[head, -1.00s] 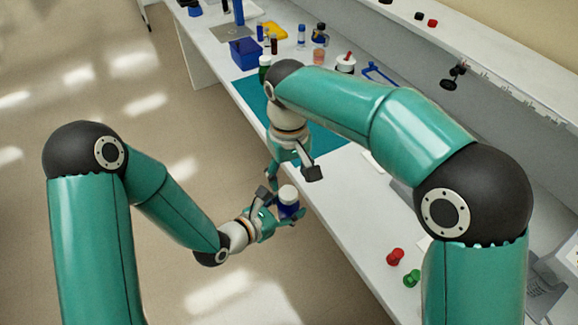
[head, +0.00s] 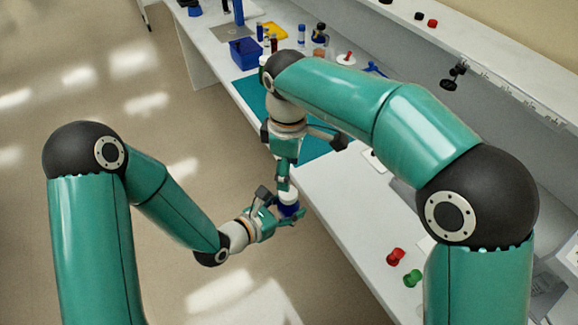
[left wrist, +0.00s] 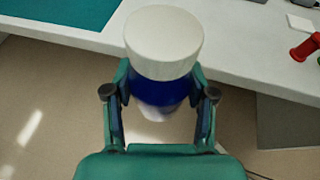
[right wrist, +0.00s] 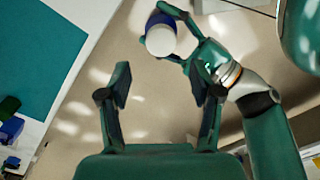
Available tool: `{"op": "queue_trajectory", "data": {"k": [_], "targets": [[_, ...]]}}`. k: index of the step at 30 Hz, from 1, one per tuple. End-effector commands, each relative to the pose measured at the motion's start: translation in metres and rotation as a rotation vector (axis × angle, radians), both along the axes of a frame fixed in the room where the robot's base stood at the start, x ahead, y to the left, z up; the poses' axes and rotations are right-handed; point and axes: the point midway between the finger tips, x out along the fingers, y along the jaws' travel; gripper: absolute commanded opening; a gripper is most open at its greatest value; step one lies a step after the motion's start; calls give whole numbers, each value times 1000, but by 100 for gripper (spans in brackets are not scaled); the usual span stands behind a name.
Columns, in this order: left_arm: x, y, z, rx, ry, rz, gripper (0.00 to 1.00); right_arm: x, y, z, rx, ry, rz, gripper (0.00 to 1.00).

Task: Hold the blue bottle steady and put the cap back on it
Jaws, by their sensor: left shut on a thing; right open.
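The blue bottle (head: 289,210) is held in my left gripper (head: 282,210), off the bench's front edge and above the floor. Its white cap (head: 288,196) sits on top of it; I cannot tell whether it is screwed down. The left wrist view shows the cap (left wrist: 163,42) over the blue body (left wrist: 160,92) between the two fingers. My right gripper (head: 284,180) is just above the cap in the head view. In the right wrist view its fingers (right wrist: 160,85) are open and empty, with the cap (right wrist: 161,40) beyond their tips.
The white bench (head: 335,205) runs along the right with a teal mat (head: 250,90) on it. A blue bin (head: 246,50) and several small bottles stand at the far end. A red piece (head: 396,257) and a green piece (head: 412,278) lie nearer me.

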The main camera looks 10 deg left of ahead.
Motion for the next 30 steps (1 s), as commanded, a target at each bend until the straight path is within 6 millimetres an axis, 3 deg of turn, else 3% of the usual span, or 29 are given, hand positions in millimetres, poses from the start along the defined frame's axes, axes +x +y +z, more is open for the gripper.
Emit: {"op": "queue_trajectory", "data": {"k": [5, 18, 30], "targets": [[0, 0, 0, -1, -1, 0, 0, 0, 0, -14, -3, 2, -1, 64], [0, 0, 0, -1, -1, 0, 0, -1, -1, -72, -3, 3, -1, 64], [0, 0, 0, 0, -1, 0, 0, 0, 0, -79, -1, 1, -2, 64]]}}
